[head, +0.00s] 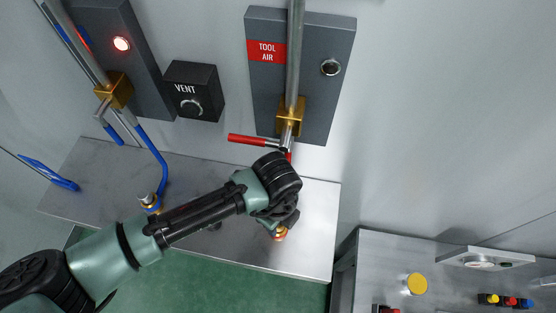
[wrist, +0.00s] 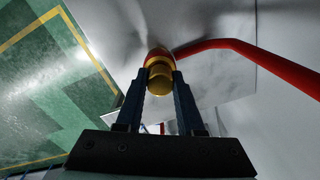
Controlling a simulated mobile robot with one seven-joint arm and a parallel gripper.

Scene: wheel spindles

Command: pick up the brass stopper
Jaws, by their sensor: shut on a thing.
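The brass stopper (wrist: 159,77) is a short gold cylinder, between the two dark fingers of my gripper (wrist: 158,85) in the wrist view. The fingers are shut on its sides. An orange-copper part (wrist: 157,53) shows just beyond it, close to a red hose. In the head view my gripper (head: 279,226) points down over the right part of the metal bench, mostly hidden by my wrist. A small copper-orange part (head: 280,234) shows beneath it. I cannot tell whether the stopper is clear of what lies below it.
The metal bench (head: 318,225) has a blue hose (head: 155,155) ending in a fitting at its left. A red hose (wrist: 250,50) curves beside the stopper. Above are the TOOL AIR panel (head: 335,100), a red lever (head: 247,140) and the VENT box (head: 194,90). Another table (head: 370,265) stands right.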

